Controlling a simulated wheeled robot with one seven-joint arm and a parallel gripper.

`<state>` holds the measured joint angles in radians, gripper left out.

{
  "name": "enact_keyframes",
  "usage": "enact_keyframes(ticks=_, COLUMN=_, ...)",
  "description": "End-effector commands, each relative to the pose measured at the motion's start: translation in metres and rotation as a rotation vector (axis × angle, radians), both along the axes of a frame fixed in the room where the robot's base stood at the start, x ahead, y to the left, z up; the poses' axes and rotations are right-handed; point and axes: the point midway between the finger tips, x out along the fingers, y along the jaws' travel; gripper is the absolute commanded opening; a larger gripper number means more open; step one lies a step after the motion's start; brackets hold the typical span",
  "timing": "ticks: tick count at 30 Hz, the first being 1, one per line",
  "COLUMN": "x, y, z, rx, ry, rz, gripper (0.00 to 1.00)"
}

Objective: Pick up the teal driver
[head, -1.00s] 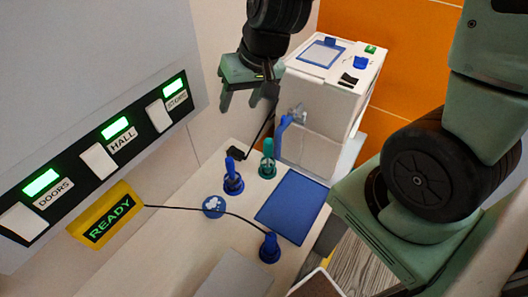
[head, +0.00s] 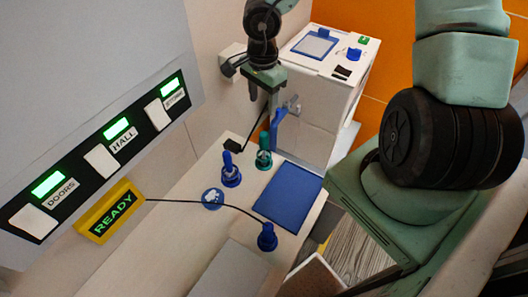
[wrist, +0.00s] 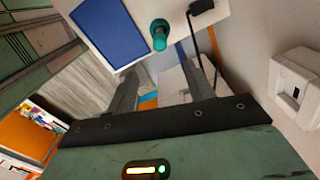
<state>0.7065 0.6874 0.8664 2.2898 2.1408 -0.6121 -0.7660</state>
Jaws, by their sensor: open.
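The teal driver (head: 264,152) stands upright in a teal holder on the pale bench top, beside a blue driver (head: 229,168) in a blue holder. In the wrist view the teal driver (wrist: 159,33) shows from above, beyond the fingertips and near the bench edge. My gripper (head: 262,108) hangs above and behind the teal driver in the head view, apart from it. In the wrist view my gripper (wrist: 166,70) has its two fingers spread, with nothing between them.
A blue mat (head: 288,195) lies right of the drivers. Another blue holder (head: 267,238) stands at the front. A white cabinet (head: 315,90) with a blue handle stands behind. A black cable runs to a small black plug (head: 233,145). A panel (head: 110,155) rises at the left.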

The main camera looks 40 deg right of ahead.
Motion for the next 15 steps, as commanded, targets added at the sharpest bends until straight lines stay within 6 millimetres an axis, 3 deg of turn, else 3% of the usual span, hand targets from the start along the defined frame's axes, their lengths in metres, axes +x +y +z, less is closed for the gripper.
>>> enact_keyframes(ticks=15, x=-0.001, y=0.001, z=-0.101, rx=0.000, ry=0.004, rz=0.000, gripper=0.53)
